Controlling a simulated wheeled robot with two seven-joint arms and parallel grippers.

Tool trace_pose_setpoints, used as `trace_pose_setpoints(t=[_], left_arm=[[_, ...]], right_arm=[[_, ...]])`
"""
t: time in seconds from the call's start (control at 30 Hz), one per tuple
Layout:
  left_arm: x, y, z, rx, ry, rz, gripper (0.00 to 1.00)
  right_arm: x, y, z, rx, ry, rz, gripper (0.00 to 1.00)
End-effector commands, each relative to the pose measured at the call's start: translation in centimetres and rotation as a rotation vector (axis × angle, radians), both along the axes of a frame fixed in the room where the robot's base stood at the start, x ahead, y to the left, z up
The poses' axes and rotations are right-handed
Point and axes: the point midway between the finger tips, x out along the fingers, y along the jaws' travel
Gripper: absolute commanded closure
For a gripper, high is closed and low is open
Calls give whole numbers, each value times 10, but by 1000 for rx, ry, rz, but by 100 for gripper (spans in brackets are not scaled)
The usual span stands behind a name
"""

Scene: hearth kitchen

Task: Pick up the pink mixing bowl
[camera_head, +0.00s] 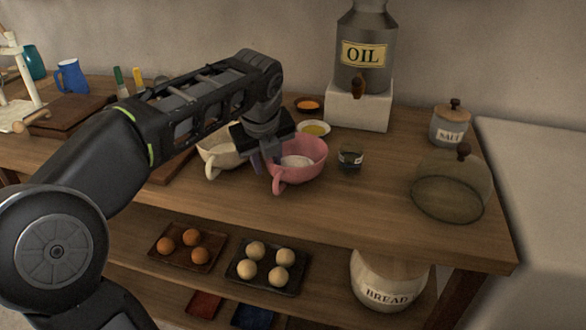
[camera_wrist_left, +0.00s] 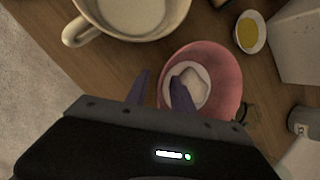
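The pink mixing bowl (camera_head: 312,166) stands upright on the wooden counter, with its handle toward the front left. It holds something white. It also shows in the left wrist view (camera_wrist_left: 228,77), partly covered by my gripper. My left gripper (camera_head: 265,160) points down at the bowl's left rim. In the left wrist view, its two dark fingers (camera_wrist_left: 162,80) are apart, one outside the bowl's wall and one over its inside. I cannot tell whether they touch the rim. My right gripper is not in view.
A cream bowl (camera_head: 216,153) stands close to the left of the pink one. A small yellow dish (camera_head: 316,129) and white block (camera_head: 357,107) under the oil can (camera_head: 366,50) are behind. A small jar (camera_head: 350,157) and glass dome (camera_head: 447,189) stand right. The counter front is clear.

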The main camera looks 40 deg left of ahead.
Motion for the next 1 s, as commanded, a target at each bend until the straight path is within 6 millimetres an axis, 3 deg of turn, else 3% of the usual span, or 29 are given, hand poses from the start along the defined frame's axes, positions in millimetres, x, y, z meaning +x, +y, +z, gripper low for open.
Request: trace_pose_setpoints(t=[0.53, 0.9, 1.0], left_arm=[[0, 0, 1, 0, -1, 0, 71], [0, 0, 1, 0, 0, 0, 100], [0, 0, 1, 0, 0, 0, 100]], right_arm=[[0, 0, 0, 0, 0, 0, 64], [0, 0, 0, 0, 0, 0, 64], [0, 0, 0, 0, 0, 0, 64]])
